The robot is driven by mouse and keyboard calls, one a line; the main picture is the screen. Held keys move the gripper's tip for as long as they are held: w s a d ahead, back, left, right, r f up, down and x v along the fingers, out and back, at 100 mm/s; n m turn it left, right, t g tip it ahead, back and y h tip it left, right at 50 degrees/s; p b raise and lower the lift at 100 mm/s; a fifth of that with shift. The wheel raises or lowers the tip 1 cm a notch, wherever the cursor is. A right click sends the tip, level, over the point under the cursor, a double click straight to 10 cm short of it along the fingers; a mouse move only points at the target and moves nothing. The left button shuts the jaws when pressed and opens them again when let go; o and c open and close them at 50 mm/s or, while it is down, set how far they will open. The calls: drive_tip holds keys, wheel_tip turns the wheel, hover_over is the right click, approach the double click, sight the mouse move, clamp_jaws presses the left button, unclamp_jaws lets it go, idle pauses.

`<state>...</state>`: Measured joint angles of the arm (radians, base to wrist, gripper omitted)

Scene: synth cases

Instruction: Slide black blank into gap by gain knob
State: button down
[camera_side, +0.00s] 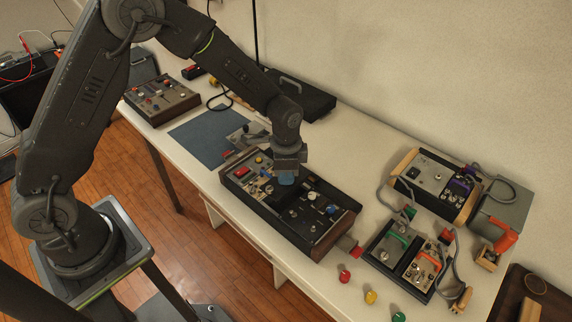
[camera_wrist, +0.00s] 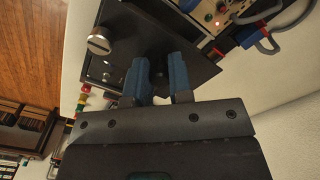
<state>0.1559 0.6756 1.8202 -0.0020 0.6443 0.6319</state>
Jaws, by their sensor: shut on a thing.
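The synth case (camera_side: 258,206) has dark sides, knobbed modules at its left and right, and a dark area between them. My gripper (camera_side: 287,180) is over this middle area, pointing down. Its two blue fingers (camera_wrist: 158,88) are shut on the black blank (camera_wrist: 158,70), which is dark against the dark case and hard to outline. I cannot tell whether the blank's lower edge is in the gap or just above it. A large silver knob (camera_wrist: 98,44) shows to the left of the fingers in the wrist view; I cannot tell whether it is the gain knob.
A red knob (camera_side: 345,276), a yellow one (camera_side: 371,297) and a green one (camera_side: 398,316) lie along the front edge. Small modules and cables stand right of the case, beside a wood-ended case (camera_side: 408,163). A blue mat (camera_side: 200,137) lies to the left.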

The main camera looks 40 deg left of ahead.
sight(286, 187)
drive_tip(key=shift+f, duration=0.8)
drive_tip(key=shift+f, duration=2)
idle(0.5)
drive_tip(key=c, duration=0.9)
unclamp_jaws()
drive_tip(key=shift+c, duration=0.2)
wheel_tip(286, 187, up, 13)
drive_tip(key=shift+f, duration=0.2)
drive_tip(key=shift+r, duration=0.6)
